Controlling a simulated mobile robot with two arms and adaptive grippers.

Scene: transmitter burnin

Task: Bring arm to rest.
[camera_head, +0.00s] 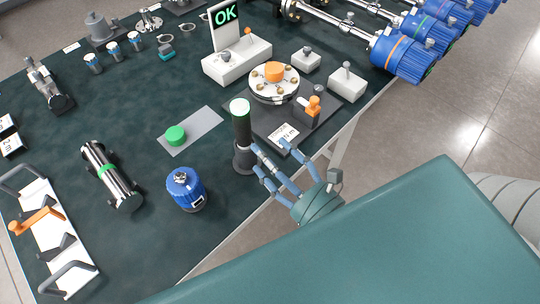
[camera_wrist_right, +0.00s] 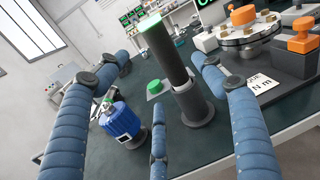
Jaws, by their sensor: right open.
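My right gripper (camera_head: 268,165) is open and empty at the near right edge of the dark green table (camera_head: 120,160). A black post with a glowing green top (camera_head: 241,130) stands upright just beyond the fingertips; in the wrist view the post (camera_wrist_right: 175,75) appears between the fingers. I cannot tell whether any finger touches it. My left gripper is not in view.
A blue cylinder (camera_head: 186,188) stands left of the gripper. A green button (camera_head: 175,136) lies on a grey plate. A round flanged fixture with an orange cap (camera_head: 274,72) and a sign reading OK (camera_head: 225,20) stand farther back. Blue-ended transmitters (camera_head: 400,55) lie at the back right.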

